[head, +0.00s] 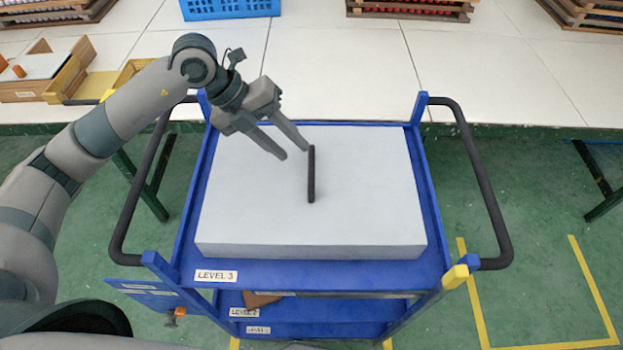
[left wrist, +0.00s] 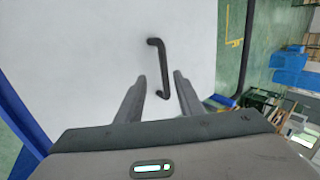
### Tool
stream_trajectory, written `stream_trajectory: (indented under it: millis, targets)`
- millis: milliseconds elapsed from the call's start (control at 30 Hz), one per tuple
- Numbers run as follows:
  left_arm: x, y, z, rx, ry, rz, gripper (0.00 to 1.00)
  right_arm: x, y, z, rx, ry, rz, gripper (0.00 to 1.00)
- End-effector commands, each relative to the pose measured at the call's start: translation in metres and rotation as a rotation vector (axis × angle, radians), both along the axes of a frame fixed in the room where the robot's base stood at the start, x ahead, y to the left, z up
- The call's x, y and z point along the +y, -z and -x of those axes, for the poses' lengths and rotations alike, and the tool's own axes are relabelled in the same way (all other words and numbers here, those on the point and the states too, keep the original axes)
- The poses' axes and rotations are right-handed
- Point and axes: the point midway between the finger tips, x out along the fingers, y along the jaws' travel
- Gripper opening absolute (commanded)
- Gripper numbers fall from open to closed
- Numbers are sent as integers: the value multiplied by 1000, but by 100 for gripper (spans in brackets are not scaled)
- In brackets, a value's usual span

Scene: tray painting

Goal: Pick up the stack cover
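The stack cover (head: 360,215) is a light grey, flat box lying on the top level of a blue cart (head: 205,262). A black bar handle (head: 311,174) stands up from the middle of its top. My left gripper (head: 296,154) is open and empty, above the cover and just left of the handle's far end. My right gripper is not in view.
A long white table (head: 480,70) runs behind the cart. On it are a blue crate (head: 230,8), wooden trays (head: 410,10) and a wooden box (head: 45,70) at left. Black push bars (head: 480,190) flank the cart. Green floor with yellow lines is clear at right.

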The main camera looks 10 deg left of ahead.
Motion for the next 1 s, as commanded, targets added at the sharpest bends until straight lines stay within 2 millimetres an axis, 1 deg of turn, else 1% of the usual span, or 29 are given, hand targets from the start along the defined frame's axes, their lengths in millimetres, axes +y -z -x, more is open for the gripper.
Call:
stream_trajectory:
  millis: [133,300,400,500,633,1000]
  targets:
    - [-9,4,0,3,1,3,34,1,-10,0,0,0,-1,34]
    - [-25,17,0,4,2,2,34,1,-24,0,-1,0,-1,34]
    - [-30,29,-2,4,1,1,34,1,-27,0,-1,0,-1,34]
    - [-34,35,-3,2,2,1,34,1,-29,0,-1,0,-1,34]
    - [-35,38,-3,1,1,1,34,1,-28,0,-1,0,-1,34]
    - [-34,38,-3,1,1,0,34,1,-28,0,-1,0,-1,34]
